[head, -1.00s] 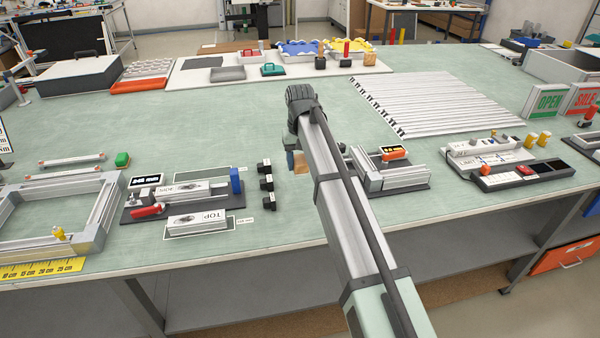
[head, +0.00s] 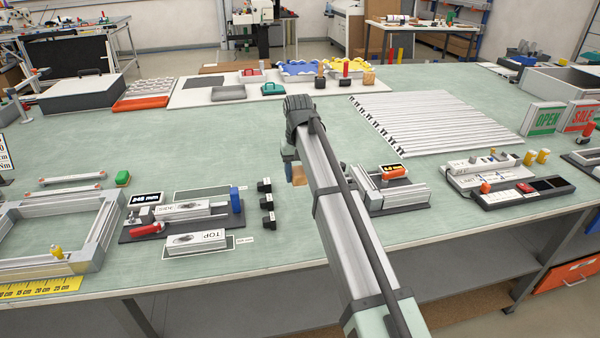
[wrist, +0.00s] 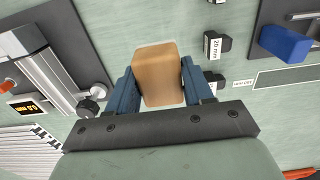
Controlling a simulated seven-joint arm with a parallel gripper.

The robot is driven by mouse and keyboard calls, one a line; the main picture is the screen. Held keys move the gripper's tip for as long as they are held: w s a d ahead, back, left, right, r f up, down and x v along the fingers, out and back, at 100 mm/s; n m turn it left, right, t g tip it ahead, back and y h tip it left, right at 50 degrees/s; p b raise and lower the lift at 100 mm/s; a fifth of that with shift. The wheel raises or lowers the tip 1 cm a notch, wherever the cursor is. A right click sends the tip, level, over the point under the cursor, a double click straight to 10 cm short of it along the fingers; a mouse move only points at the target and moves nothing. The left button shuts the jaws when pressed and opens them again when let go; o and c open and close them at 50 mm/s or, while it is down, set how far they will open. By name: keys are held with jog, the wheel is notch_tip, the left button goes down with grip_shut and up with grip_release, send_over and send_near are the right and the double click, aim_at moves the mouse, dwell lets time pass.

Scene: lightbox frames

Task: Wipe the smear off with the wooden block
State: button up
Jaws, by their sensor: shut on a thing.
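My gripper (head: 291,163) is shut on the wooden block (head: 299,176), a small tan block held above the green bench. In the wrist view the block (wrist: 158,75) sits between my two blue fingers. Dark smears (head: 186,240) show on a white bar (head: 208,243) marked TOP, at the bench's front left, and on a similar bar (head: 180,209) in the fixture behind it. My gripper is to the right of both bars, apart from them. The block's underside and its height above the bench cannot be told.
Several small black blocks (head: 267,202) stand in a row between the bars and my gripper. A blue block (head: 236,200) and a red handle (head: 147,229) sit on the fixture. A metal fixture (head: 392,192) is right of my arm. The bench behind the bars is largely clear.

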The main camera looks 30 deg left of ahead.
jog(key=s+a+r, duration=0.2)
jog(key=s+a, duration=2.2)
jog(key=a, duration=0.3)
jog(key=shift+s+r, duration=0.15)
jog(key=shift+r, duration=0.1)
